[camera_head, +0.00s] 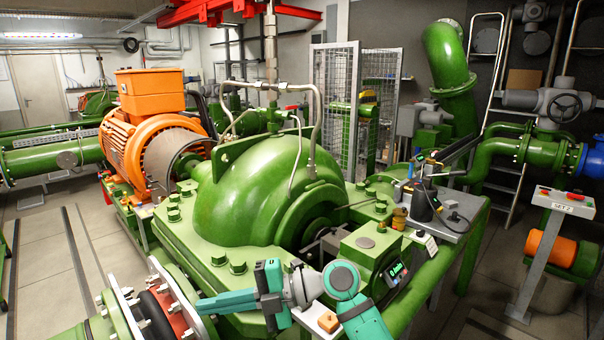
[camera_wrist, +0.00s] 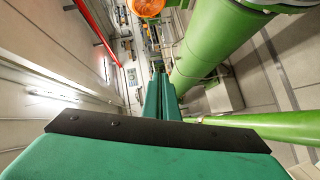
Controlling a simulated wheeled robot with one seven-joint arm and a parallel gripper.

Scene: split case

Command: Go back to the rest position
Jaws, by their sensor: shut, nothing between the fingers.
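My gripper (camera_head: 205,304) is teal and points left, in front of the large green split-case pump (camera_head: 265,195). Its fingers lie together, shut and empty. In the wrist view the closed teal fingers (camera_wrist: 161,80) run up the middle with nothing between them. In the head view my teal and grey arm is bent at the bottom centre. The gripper appears near the pump's green flange and the pipe coupling (camera_head: 165,308); whether it touches them cannot be told.
An orange motor (camera_head: 150,130) stands behind the pump on the left. A bench (camera_head: 455,215) with tools is on the right. A labelled stand (camera_head: 560,202) is at far right. Tiled floor (camera_head: 45,270) is clear at left. A green pipe (camera_wrist: 225,40) shows in the wrist view.

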